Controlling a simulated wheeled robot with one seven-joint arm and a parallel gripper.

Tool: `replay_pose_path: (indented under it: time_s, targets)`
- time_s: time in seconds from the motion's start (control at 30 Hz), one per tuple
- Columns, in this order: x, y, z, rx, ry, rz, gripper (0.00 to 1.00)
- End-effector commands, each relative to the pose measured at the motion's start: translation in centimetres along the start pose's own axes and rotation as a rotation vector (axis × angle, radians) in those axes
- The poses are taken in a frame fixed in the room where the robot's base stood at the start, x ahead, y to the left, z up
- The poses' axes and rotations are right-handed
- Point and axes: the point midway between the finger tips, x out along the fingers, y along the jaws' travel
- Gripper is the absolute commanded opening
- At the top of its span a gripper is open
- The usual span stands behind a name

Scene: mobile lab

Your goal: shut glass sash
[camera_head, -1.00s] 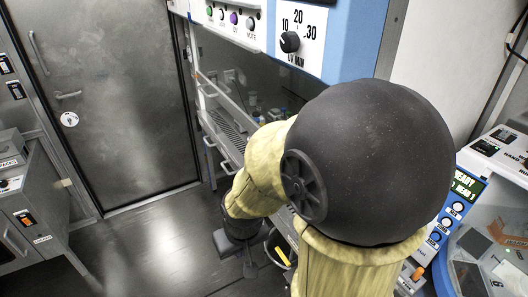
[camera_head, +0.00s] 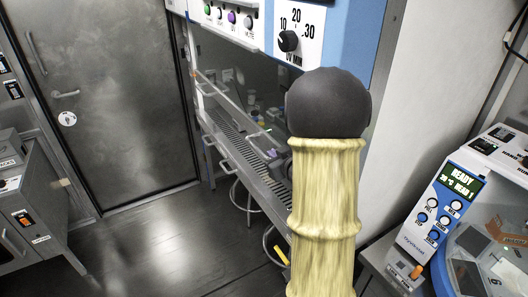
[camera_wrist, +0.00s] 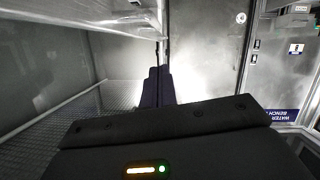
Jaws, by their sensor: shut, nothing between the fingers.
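The glass sash (camera_head: 236,72) of the cabinet shows in the head view below the blue control panel, left of my arm. Its lower silver rail (camera_head: 233,103) stands above the slotted front grille, leaving an opening between them. My gripper (camera_wrist: 158,72) is in the wrist view, its dark fingers shut together and empty. It points along the cabinet front toward the metal door, with the perforated grille at its left. I cannot tell whether it touches the sash. In the head view my arm hides most of the gripper and the right part of the sash.
The slotted grille (camera_head: 225,126) and handles run along the cabinet front. Bottles stand inside behind the glass. A metal door (camera_head: 105,100) is at the back left. A grey cabinet (camera_head: 30,215) is at left, and a machine with a display (camera_head: 440,210) is at right.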

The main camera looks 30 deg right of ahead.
Motion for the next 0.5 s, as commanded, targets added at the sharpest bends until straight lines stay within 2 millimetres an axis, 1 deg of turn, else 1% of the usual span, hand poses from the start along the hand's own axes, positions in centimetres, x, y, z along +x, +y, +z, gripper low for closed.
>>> replay_pose_path:
  time_s: [0.03,0.13,0.5]
  targets:
    - [-0.03,0.62,-0.04,-0.003,0.028,-0.007,0.00]
    - [-0.07,0.99,-0.37,-0.008,0.065,-0.021,0.00]
    - [0.02,0.98,-0.50,-0.009,0.072,-0.024,0.00]
